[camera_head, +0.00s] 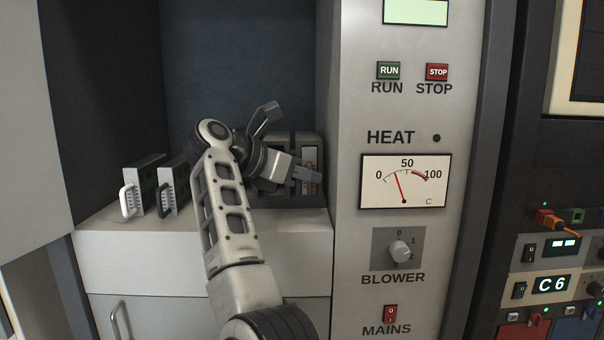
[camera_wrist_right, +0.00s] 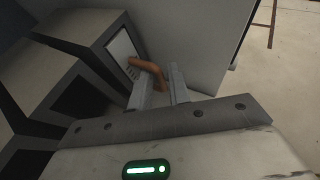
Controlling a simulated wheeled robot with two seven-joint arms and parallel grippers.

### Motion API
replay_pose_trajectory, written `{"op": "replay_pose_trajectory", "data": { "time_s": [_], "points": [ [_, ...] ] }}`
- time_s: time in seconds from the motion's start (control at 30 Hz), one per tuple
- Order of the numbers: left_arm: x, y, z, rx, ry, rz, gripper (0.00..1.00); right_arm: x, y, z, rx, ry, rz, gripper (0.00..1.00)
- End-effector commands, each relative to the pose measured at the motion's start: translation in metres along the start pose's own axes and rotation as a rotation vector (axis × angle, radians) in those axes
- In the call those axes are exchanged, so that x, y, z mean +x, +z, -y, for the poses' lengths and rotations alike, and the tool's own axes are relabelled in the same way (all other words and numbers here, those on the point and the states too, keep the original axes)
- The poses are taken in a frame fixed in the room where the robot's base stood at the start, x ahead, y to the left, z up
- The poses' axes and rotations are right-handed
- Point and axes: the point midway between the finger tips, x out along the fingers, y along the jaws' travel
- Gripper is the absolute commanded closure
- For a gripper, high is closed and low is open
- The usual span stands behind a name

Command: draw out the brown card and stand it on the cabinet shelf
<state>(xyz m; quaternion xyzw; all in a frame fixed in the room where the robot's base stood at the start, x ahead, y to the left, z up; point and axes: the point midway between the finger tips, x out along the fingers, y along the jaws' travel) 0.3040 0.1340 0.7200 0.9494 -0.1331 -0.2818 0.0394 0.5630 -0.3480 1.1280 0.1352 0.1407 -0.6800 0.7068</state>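The brown card's curved brown handle (camera_wrist_right: 148,68) stands out from a pale faceplate (camera_wrist_right: 121,46) in the right wrist view. In the head view, a brownish part of the card (camera_head: 310,157) shows in the dark card rack (camera_head: 281,140) at the right end of the cabinet shelf (camera_head: 200,222). My right gripper (camera_head: 313,175) is at the rack front. In the wrist view its fingers (camera_wrist_right: 162,82) are apart, with the handle's lower part between or just beyond the tips; contact cannot be told. My left gripper is out of view.
Two cards, one with a white handle (camera_head: 128,200) and one with a black handle (camera_head: 167,196), stand at the shelf's left. Bare shelf lies in front. The grey control panel (camera_head: 408,150) rises close on the right of the rack.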

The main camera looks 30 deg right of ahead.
Motion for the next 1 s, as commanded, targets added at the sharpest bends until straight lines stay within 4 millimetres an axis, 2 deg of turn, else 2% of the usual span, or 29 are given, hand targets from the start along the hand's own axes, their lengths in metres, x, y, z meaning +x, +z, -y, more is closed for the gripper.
{"op": "replay_pose_trajectory", "data": {
  "time_s": [0.07,0.37,1.0],
  "points": [
    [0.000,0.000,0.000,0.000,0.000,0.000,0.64,0.000,0.000,0.000,0.000,0.000,0.000,1.00],
    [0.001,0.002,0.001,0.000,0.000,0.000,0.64,-0.001,-0.001,0.001,0.000,0.001,0.000,1.00],
    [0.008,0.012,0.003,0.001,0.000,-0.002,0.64,-0.012,-0.005,0.017,0.001,0.002,0.003,1.00]
  ]
}}
